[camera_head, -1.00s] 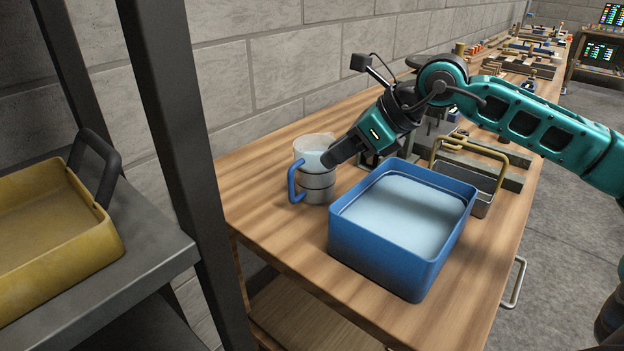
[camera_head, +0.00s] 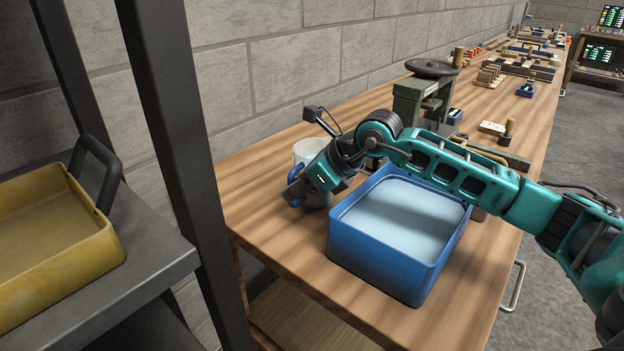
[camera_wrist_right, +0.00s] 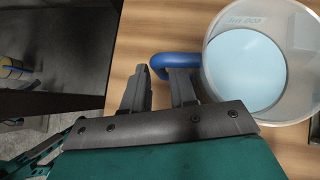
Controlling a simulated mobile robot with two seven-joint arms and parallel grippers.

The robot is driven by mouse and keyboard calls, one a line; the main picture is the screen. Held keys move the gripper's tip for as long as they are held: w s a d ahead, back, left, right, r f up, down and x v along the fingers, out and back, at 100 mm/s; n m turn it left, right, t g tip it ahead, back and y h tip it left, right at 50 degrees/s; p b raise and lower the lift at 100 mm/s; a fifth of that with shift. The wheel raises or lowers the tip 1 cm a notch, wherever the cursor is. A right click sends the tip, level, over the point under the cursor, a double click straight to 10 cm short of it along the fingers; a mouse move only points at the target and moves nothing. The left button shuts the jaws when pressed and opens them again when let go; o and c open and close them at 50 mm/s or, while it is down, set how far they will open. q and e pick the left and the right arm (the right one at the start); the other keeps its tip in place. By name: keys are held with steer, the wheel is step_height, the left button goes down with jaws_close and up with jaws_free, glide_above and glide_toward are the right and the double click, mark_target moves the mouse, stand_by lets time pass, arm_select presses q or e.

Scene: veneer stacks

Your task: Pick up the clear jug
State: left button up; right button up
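The clear jug (camera_head: 308,151) stands upright on the wooden bench, with a blue handle (camera_head: 296,172) toward the left. My right arm hides much of its body in the head view. In the right wrist view the jug (camera_wrist_right: 258,62) shows from above, with pale blue liquid inside and the handle (camera_wrist_right: 176,60) reaching left. My right gripper (camera_head: 293,195) is at the handle. In the wrist view its two fingers (camera_wrist_right: 160,85) are apart, with the handle's outer bend between their tips. I cannot tell whether they touch it. My left gripper is not in view.
A blue tub (camera_head: 375,248) of pale liquid stands just right of the jug, below my right arm. A dark shelf with a yellow tray (camera_head: 112,245) stands at the left. A press-like tool (camera_head: 408,100) and several small items are farther along the bench.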

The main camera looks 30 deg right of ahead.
steer(key=shift+c, duration=0.2)
jaws_close()
stand_by(0.9)
steer(key=shift+r, duration=0.1)
